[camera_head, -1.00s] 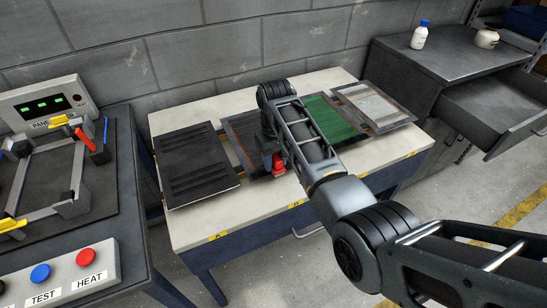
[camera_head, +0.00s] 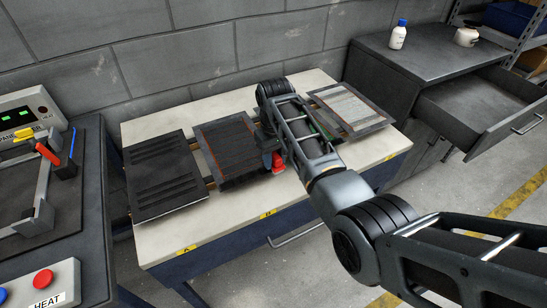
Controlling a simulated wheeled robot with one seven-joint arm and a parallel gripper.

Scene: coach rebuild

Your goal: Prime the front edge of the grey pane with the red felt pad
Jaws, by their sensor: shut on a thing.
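My gripper (camera_head: 272,150) is seen from behind, low over the bench, between the dark grey pane and the mostly hidden green pane. It is shut on the red felt pad (camera_head: 277,161), which shows as a small red patch at its lower end. Whether the pad touches anything cannot be told. A light grey pane (camera_head: 350,107) in a dark frame lies at the bench's right. A dark grey pane (camera_head: 230,148) with orange lines along its sides lies left of my gripper. The green pane (camera_head: 314,124) shows only as slivers behind my arm.
A black ribbed pane (camera_head: 164,172) lies at the left of the pale bench (camera_head: 292,194). A fixture with coloured handles (camera_head: 48,153) stands farther left. At the right, a dark cabinet (camera_head: 405,60) has a drawer (camera_head: 490,105) standing open. The bench's front strip is mostly clear.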

